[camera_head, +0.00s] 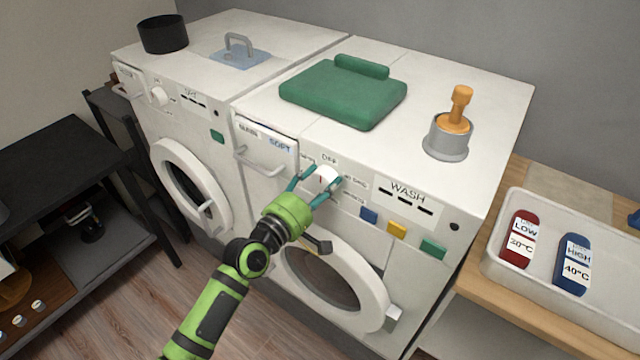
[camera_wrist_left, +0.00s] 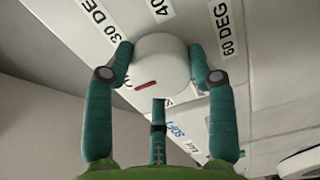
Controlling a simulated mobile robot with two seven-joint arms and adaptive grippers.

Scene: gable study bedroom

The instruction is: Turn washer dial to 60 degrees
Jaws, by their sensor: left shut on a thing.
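The washer dial (camera_head: 327,178) is a white round knob on the front panel of the right machine, the washer (camera_head: 462,195). In the left wrist view the dial (camera_wrist_left: 160,62) has a red mark near its lower left. Labels reading 30, 40 and 60 DEG (camera_wrist_left: 230,30) surround it; the 30 and 40 labels are partly cut off or covered. My left gripper (camera_head: 318,182) has its teal fingers on either side of the dial, shut on it. It also shows in the left wrist view (camera_wrist_left: 160,68). My right gripper is not in view.
Blue (camera_head: 369,215), yellow (camera_head: 397,230) and green (camera_head: 433,248) buttons lie right of the dial. A drawer handle (camera_head: 262,163) projects left of it, and the round door (camera_head: 375,290) is below. A white tray (camera_head: 492,262) stands at the right.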

